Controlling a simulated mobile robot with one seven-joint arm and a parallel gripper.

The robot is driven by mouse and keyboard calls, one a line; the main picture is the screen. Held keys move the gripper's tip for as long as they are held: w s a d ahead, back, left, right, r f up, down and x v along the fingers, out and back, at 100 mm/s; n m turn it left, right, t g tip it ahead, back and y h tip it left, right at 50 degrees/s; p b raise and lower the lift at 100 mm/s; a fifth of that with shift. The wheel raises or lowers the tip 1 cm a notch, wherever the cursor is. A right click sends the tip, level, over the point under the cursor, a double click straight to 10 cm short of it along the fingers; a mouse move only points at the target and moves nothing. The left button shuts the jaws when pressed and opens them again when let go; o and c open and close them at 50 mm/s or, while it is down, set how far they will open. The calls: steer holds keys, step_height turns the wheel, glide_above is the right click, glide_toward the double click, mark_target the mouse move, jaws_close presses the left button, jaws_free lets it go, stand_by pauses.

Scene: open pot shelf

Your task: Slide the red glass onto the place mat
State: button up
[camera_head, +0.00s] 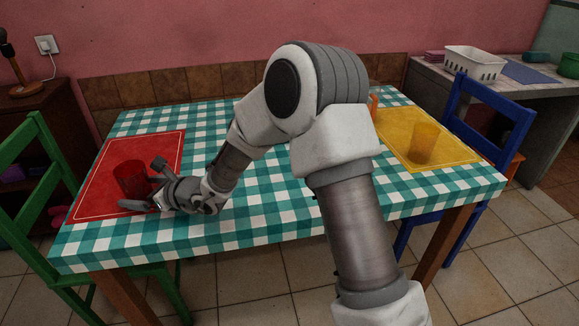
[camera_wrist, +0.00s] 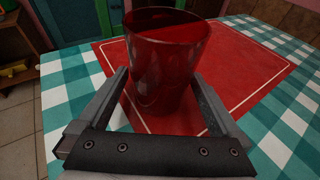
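The red glass (camera_head: 130,177) stands upright on the red place mat (camera_head: 160,145), toward its right side in the head view. In the wrist view the red glass (camera_wrist: 165,60) rises between my finger pads, with the red mat (camera_wrist: 245,65) under and behind it. My gripper (camera_head: 146,184) is low over the table, its fingers spread wide, one on each side of the glass. In the wrist view my gripper (camera_wrist: 162,85) looks open; whether either finger touches the glass I cannot tell. The glass hides part of the mat's border line.
A yellow mat (camera_head: 455,152) with an orange glass (camera_head: 423,143) lies at the right of the checkered table (camera_head: 255,225). Another orange glass (camera_head: 373,104) is partly hidden by my arm. A green chair (camera_head: 40,150) and a blue chair (camera_head: 490,100) flank the table.

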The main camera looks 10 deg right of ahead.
steer(key=p+v, duration=0.4)
steer(key=v, duration=1.3)
steer(key=shift+s+d+r, duration=0.1)
steer(key=shift+s+r, duration=0.05)
steer(key=shift+r, duration=0.05)
steer(key=s+d+r+n+g+h, duration=0.1)
steer(key=s+r+n+g, duration=0.25)
steer(key=s+n, duration=0.4)
steer(key=s+d+r+n+g+h, duration=0.1)
steer(key=s+d+r+n+g, duration=0.2)
steer(key=s+n, duration=0.45)
steer(key=s+d+r+n+t+h, duration=0.2)
steer(key=s+d+r+n+h, duration=0.1)
steer(key=d, duration=0.5)
steer(key=s+d+r+n+t+h, duration=0.2)
steer(key=d+n+h, duration=0.4)
steer(key=d, duration=0.3)
steer(key=shift+s+r+n+h, duration=0.3)
steer(key=shift+s+r+h, duration=0.1)
steer(key=shift+s+r, duration=0.05)
steer(key=r+p, duration=1.3)
steer(key=p, duration=0.1)
steer(key=d+r+p, duration=0.1)
steer(key=r+p, duration=0.5)
steer(key=r, duration=0.1)
steer(key=shift+r+p, duration=0.3)
steer(key=shift+p, duration=0.1)
steer(key=shift+c, duration=0.3)
